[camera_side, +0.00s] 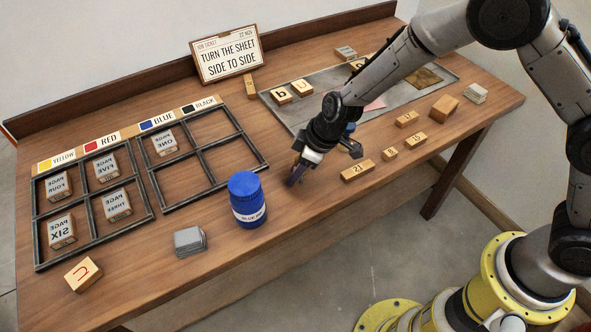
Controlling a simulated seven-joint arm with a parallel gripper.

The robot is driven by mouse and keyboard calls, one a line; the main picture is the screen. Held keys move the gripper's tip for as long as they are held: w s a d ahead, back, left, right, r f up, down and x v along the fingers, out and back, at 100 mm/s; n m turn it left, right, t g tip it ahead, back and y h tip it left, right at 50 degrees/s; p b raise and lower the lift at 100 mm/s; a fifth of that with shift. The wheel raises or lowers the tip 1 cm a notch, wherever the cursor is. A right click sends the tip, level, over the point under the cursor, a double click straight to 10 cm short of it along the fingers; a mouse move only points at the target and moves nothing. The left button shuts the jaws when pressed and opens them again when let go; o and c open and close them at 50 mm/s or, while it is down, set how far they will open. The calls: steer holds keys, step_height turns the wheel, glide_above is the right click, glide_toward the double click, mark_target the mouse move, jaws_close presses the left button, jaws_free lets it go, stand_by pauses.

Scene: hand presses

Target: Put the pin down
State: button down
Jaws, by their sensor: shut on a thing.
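My gripper (298,174) is low over the bare wood of the table, right of the blue jar and in front of the grey sheet. It is shut on the pin, a small dark shape at the fingertips that I can barely make out from the fingers. I cannot tell whether the pin touches the table.
A blue-lidded jar (248,202) stands to the left of my gripper. Black-framed trays (157,208) hold page blocks; several right-tray cells are empty. Numbered wooden blocks (357,171) lie to the right. A grey sheet (322,99) bears letter blocks. A sign (226,55) stands behind.

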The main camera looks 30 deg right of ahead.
steer(key=shift+f, duration=0.15)
steer(key=c, duration=0.5)
jaws_free()
steer(key=v, duration=1.2)
steer(key=s+d+r+m+t, duration=0.1)
steer(key=s+d+r+m, duration=0.2)
steer(key=s+d+r, duration=0.7)
steer(key=s+d+r+m+h, duration=0.1)
steer(key=s+d+r+m, duration=0.1)
steer(key=s, duration=0.5)
steer(key=s+d+r+m+t+h, duration=0.1)
steer(key=s+d+r+m+h, duration=0.1)
steer(key=s+d+m, duration=0.2)
steer(key=s+d, duration=0.3)
steer(key=s, duration=0.1)
steer(key=shift+s+d, duration=0.15)
steer(key=shift+d, duration=0.15)
